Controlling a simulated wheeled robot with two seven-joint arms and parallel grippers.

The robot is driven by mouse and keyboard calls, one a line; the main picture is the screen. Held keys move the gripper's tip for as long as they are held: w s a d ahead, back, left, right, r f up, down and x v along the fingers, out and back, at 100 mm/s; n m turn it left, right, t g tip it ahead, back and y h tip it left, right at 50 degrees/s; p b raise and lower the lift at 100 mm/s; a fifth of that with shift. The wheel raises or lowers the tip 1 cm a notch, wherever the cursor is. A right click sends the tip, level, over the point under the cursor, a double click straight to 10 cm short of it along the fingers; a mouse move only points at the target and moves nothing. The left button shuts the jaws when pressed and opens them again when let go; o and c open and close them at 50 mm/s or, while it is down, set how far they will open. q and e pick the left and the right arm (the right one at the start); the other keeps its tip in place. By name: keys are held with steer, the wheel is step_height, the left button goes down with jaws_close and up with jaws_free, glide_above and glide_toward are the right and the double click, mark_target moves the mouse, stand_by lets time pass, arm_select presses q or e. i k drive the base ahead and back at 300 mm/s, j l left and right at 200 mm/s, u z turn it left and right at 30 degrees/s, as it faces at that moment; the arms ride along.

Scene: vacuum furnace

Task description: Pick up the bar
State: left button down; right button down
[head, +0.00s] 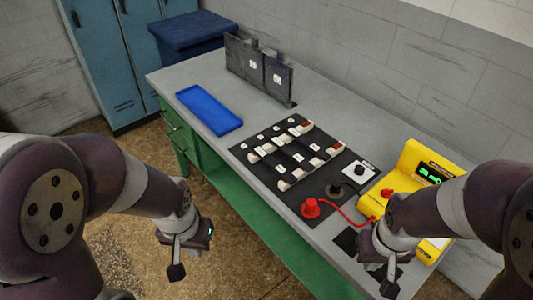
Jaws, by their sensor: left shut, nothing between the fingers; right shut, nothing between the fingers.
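A black panel (240,149) lies on the grey bench top, with two diagonal rows of pale blocks. Long pieces that look like bars lie along these rows, one in the far row (282,140) and one in the near row (309,164); which one is the task's bar I cannot tell. My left gripper (177,271) is shut and empty, off the bench's front side and well left of the panel. My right gripper (389,288) is shut and empty, near the bench's right end, in front of the yellow device. Neither gripper touches a bar.
A blue tray (209,110) lies left on the bench. A dark upright plate stand (258,70) is behind it. A red plug (311,208) with a red cable and a yellow device (413,160) with a green display are at the right. A wall runs behind.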

mark_target(308, 167)
steer(key=i+j+u, duration=0.1)
steer(key=i+u, duration=0.25)
steer(key=i, duration=0.15)
steer(key=i+u, duration=0.4)
steer(key=i+l, duration=0.05)
steer(key=i, duration=0.05)
